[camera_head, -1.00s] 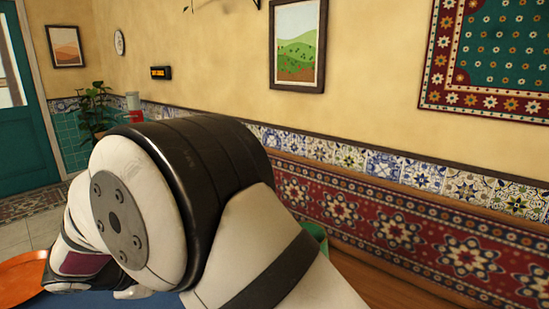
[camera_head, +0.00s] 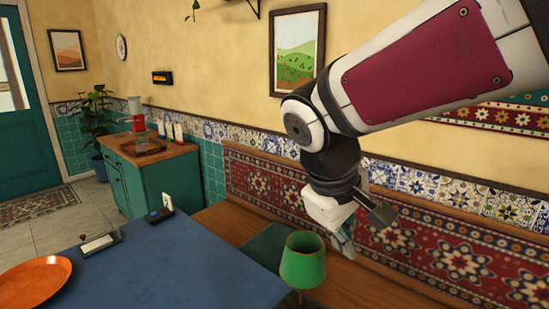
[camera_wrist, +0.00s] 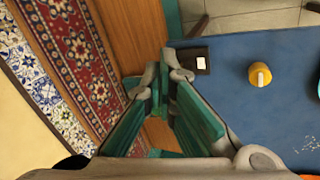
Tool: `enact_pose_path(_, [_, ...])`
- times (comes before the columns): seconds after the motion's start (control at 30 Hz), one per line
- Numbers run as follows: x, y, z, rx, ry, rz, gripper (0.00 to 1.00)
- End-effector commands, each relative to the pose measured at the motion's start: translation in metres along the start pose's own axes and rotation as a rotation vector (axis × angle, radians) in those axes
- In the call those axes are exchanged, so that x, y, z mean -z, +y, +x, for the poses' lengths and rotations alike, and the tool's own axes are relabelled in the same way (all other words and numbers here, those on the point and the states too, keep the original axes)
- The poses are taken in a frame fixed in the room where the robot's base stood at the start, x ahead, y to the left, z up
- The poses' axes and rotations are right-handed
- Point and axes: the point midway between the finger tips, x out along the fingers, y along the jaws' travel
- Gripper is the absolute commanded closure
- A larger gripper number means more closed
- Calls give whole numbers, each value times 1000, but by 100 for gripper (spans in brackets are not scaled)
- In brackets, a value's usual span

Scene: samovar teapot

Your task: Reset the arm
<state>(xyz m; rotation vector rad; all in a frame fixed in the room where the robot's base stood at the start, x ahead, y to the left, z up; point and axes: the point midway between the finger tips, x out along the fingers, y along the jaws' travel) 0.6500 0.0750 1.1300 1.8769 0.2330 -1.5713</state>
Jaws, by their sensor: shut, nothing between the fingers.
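My arm is raised at the right of the head view, and my gripper (camera_head: 345,248) hangs from it, pointing down, beyond the green goblet (camera_head: 303,262). The gripper is small and partly blurred there. In the wrist view my gripper (camera_wrist: 160,82) shows its two fingers with teal pads close together at the tips, with nothing held. Below the tips are the wooden bench and the edge of the blue table.
The blue table (camera_head: 160,265) bears an orange plate (camera_head: 36,281) and small dark items. A teal cabinet (camera_head: 148,185) stands behind. The patterned wall panel (camera_head: 430,245) is close behind my gripper. The wrist view shows a yellow round object (camera_wrist: 260,75) on the table.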

Motion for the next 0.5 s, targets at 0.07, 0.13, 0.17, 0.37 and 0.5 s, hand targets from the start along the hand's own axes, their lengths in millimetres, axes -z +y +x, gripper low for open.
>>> enact_pose_path(0.07, [-37, 9, -13, 35, 17, 106, 100])
enact_pose_path(0.13, [-66, 10, -20, 67, 33, 191, 100])
enact_pose_path(0.17, [-77, 10, -24, 81, 41, 228, 100])
enact_pose_path(0.37, [-144, -3, -38, 162, 103, 462, 100])
enact_pose_path(0.5, [-173, -16, -43, 203, 146, 584, 100])
